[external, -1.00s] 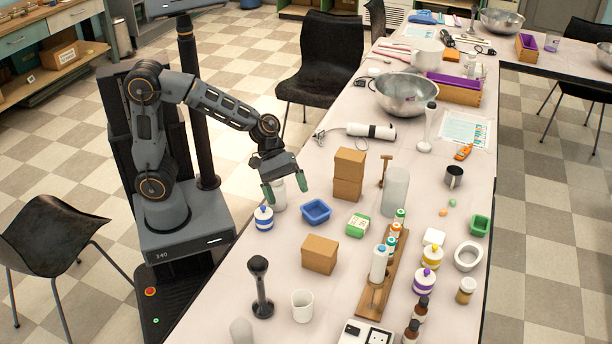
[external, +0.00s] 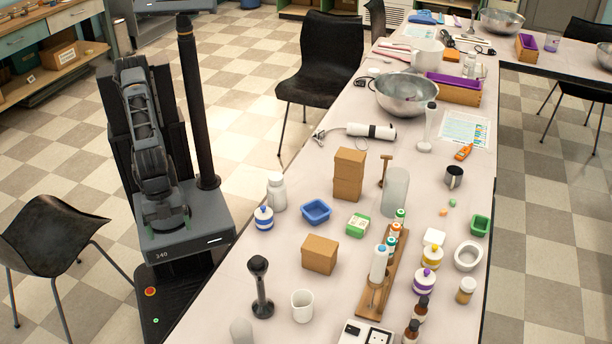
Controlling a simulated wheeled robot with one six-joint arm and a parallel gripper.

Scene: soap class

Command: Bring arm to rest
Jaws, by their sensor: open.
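My arm (external: 148,140) is folded upright over my base, at the left of the external view and clear of the table. A white jar with blue bands (external: 263,219) stands just in front of the bottle.
The long table (external: 240,285) is crowded with a blue tray (external: 316,211), cardboard boxes (external: 320,254), a wooden rack of bottles and a metal bowl (external: 406,94). Black chairs stand at the left (external: 48,240) and behind (external: 320,62). Floor lies open between arm and table.

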